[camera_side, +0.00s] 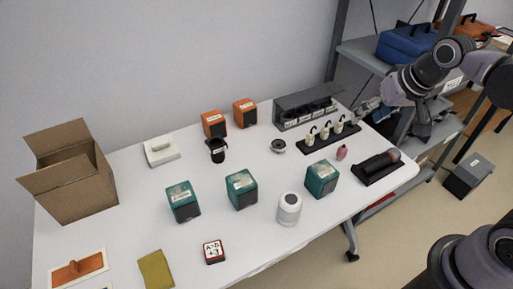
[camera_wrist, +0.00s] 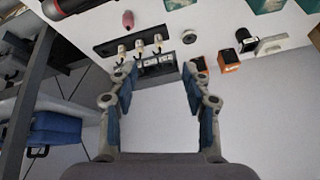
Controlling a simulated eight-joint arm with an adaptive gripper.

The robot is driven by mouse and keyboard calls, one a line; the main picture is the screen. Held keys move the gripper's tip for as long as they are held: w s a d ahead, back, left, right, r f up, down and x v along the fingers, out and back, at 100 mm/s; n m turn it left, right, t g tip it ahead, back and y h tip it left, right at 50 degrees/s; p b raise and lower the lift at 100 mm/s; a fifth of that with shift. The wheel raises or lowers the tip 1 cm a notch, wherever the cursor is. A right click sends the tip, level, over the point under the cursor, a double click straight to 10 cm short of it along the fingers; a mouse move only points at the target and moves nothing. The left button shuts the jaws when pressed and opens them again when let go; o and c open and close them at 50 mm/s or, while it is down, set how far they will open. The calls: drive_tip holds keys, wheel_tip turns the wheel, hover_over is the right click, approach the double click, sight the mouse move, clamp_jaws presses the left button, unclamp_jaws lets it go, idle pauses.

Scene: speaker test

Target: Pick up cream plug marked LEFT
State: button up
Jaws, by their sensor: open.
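Three cream plugs stand upright in a row on a black rack (camera_side: 343,141) near the right end of the table: one at the left (camera_side: 310,139), one in the middle (camera_side: 324,132) and one at the right (camera_side: 338,126). In the wrist view they show as a left plug (camera_wrist: 121,51), a middle plug (camera_wrist: 139,46) and a right plug (camera_wrist: 157,41). Any markings on them are too small to read. My gripper (camera_side: 368,105) is open and empty, to the right of the rack and apart from it. In the wrist view its fingers (camera_wrist: 160,76) are spread wide.
A grey box with labelled compartments (camera_side: 300,102) stands behind the rack. A pink bottle (camera_side: 341,153), a small round dish (camera_side: 278,146) and a black holder with a dark cylinder (camera_side: 377,166) are close by. Shelves (camera_side: 360,55) rise behind my arm.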

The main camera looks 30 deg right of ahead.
drive_tip(key=w+d+m+g, duration=0.2)
drive_tip(key=w+m, duration=0.2)
drive_tip(key=w, duration=0.2)
drive_tip(key=m+g, duration=0.4)
drive_tip(key=m, duration=0.6)
hover_over(326, 127)
wheel_tip(326, 127, down, 13)
wheel_tip(326, 127, down, 10)
drive_tip(key=shift+f, duration=0.1)
clamp_jaws()
